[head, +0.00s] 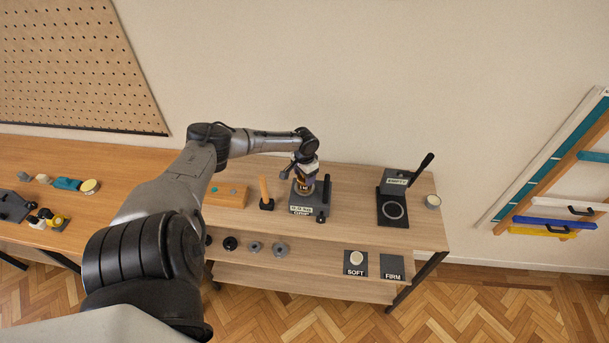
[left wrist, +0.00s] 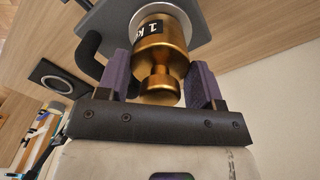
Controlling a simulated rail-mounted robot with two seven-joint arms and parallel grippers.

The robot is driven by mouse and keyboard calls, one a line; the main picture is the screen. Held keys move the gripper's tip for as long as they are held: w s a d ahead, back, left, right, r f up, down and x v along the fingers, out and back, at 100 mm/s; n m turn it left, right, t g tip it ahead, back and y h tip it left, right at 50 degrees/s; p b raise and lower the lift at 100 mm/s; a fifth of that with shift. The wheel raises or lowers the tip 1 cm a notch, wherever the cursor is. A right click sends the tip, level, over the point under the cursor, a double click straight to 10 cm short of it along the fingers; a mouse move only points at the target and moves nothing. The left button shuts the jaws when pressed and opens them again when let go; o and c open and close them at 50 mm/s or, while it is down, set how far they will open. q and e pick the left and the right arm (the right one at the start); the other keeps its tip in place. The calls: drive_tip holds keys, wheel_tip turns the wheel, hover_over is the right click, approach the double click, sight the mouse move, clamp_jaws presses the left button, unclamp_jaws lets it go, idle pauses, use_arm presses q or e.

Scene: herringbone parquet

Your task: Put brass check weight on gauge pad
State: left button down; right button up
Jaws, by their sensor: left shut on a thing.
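The brass check weight (left wrist: 160,50) carries a black "1 k…" label, partly cut off, and sits between the two fingers of my left gripper (left wrist: 165,85) in the left wrist view. In the head view, my left gripper (head: 306,178) points down over the dark gauge (head: 322,205), which is labelled "GRIP". A small part of the weight (head: 304,189) shows under the fingers. The grey gauge pad (left wrist: 204,14) lies right beyond the weight in the left wrist view. I cannot tell whether the weight touches it. My right gripper is not in view.
A press with a black lever and an "EMPTY" sign (head: 393,207) stands right of the gauge. An orange-handled tool (head: 265,195) and a wooden block (head: 227,196) stand to its left. SOFT (head: 355,264) and FIRM (head: 392,267) pads lie on the lower shelf. Bare bench lies between gauge and press.

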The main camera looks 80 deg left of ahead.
use_arm(q)
drive_tip(key=shift+c, duration=2)
unclamp_jaws()
drive_tip(key=shift+w+a, duration=0.1)
drive_tip(key=o, duration=0.4)
drive_tip(key=shift+f, duration=0.2)
wheel_tip(320, 180, up, 14)
drive_tip(key=shift+f, duration=0.1)
